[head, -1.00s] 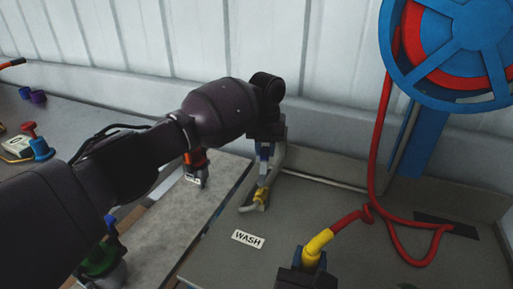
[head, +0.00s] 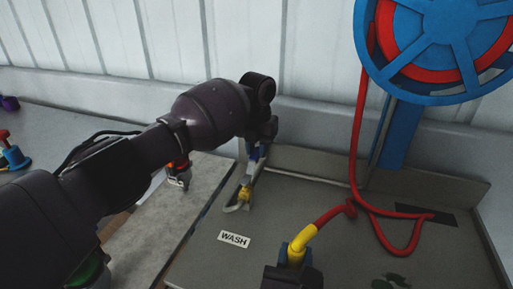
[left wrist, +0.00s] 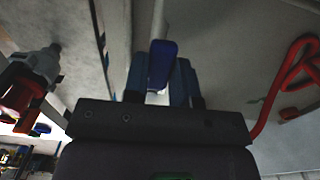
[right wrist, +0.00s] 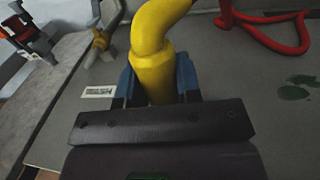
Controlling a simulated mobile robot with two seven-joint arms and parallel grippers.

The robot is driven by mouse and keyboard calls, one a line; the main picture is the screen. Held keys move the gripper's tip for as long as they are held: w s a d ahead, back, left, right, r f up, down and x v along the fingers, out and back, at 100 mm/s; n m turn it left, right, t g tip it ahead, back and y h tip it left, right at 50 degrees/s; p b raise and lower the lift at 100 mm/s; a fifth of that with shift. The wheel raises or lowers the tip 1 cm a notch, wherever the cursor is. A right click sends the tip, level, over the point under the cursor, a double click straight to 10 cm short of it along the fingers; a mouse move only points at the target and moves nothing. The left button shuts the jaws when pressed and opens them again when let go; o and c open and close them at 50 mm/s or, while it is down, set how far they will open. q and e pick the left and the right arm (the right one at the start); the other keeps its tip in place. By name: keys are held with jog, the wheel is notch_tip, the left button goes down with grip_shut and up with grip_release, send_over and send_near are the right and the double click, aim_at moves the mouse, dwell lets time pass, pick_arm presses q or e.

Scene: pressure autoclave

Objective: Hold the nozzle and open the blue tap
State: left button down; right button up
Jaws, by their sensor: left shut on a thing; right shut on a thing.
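The blue tap handle (head: 252,152) is on a grey pipe by the back edge of the bench. My left gripper (head: 259,146) is shut on it; the left wrist view shows the blue handle (left wrist: 162,62) between the fingers. Part of the tap is hidden behind my left wrist in the head view. The yellow nozzle (head: 303,240) is on the end of the red hose. My right gripper (head: 296,262) is shut around it above the bench; the right wrist view shows the nozzle (right wrist: 153,72) upright between the fingers, bending at its top.
The red hose (head: 365,130) hangs from a blue reel (head: 440,30) and loops on the right of the bench. A WASH label (head: 234,239) lies between the grippers. A red-and-grey fitting (head: 179,173) is left of the tap. A green patch (head: 390,282) marks the bench front.

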aim_at(257, 152)
pick_arm(q)
jog(key=shift+s+d, duration=0.1)
pick_arm(e)
jog(key=shift+f, duration=0.2)
pick_arm(q)
jog(key=c, duration=0.9)
grip_release()
notch_tip(257, 152, up, 12)
pick_arm(e)
jog(key=o, duration=1.1)
jog(key=shift+r, duration=0.1)
jog(key=shift+s, duration=0.1)
